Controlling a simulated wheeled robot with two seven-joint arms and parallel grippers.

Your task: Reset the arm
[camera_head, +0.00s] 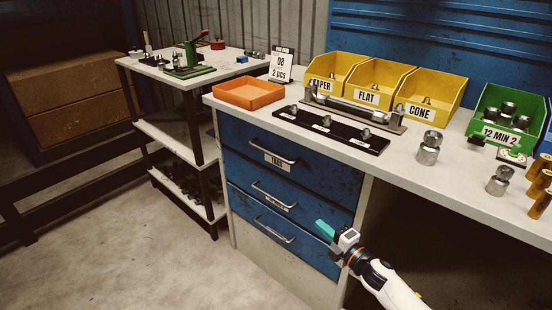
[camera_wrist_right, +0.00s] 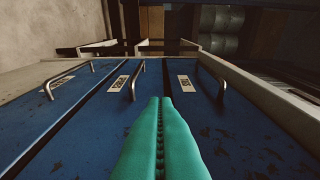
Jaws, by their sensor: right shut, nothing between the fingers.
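My right arm comes in from the bottom right of the head view. Its gripper (camera_head: 325,230) is in front of the blue drawers, below the workbench top, and holds nothing. In the right wrist view the two green fingers (camera_wrist_right: 160,105) lie side by side, pressed together along their length. The blue drawer fronts (camera_head: 290,165) with metal handles stand behind the gripper, and they also show in the right wrist view (camera_wrist_right: 60,110). All the drawers look closed. My left gripper is not in view.
The workbench top (camera_head: 225,104) carries an orange tray (camera_head: 249,94), yellow bins (camera_head: 430,97), a green bin (camera_head: 503,112) and metal fittings (camera_head: 429,148). A side cart (camera_head: 150,70) stands at the left. The floor (camera_head: 130,265) left of the drawers is clear.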

